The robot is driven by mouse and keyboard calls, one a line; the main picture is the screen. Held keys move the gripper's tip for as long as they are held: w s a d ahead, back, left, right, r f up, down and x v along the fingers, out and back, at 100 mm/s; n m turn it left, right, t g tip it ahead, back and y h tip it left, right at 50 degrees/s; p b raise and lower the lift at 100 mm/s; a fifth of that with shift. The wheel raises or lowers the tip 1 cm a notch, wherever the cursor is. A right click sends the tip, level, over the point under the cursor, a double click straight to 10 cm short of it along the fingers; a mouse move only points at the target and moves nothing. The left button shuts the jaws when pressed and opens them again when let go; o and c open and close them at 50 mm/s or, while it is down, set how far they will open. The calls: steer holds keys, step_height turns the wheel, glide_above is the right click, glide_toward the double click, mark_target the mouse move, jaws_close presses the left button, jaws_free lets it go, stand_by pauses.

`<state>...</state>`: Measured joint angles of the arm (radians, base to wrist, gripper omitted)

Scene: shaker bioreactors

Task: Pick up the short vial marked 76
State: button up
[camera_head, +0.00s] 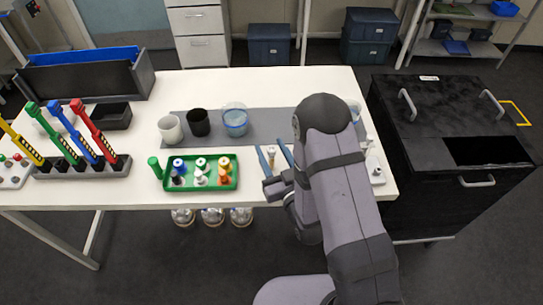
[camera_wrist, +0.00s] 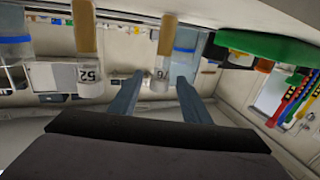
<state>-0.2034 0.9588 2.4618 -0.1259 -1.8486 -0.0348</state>
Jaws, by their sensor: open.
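The short vial marked 76 (camera_wrist: 162,76) is clear glass with a tan stopper and a white label. In the wrist view it shows between the two blue-grey fingers of my gripper (camera_wrist: 158,82), and its number is partly readable. The fingers are open, with a gap on each side of the vial. In the head view my gripper (camera_head: 273,150) is at the table's front part, with a small tan-topped vial (camera_head: 272,154) between its fingers. Another vial, marked 52 (camera_wrist: 90,76), stands to the left in the wrist view; I cannot make it out in the head view.
A green tray (camera_head: 233,183) with several small bottles lies left of my gripper. A white cup (camera_head: 170,129), a black cup (camera_head: 199,123) and a blue-banded beaker (camera_head: 235,120) stand behind it on a grey mat (camera_head: 268,122). A black cabinet (camera_head: 430,130) stands right of the table.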

steer(key=shift+p+x, duration=0.9)
steer(key=shift+x, duration=1.2)
steer(key=shift+d, duration=0.1)
steer(key=shift+r, duration=0.1)
jaws_close()
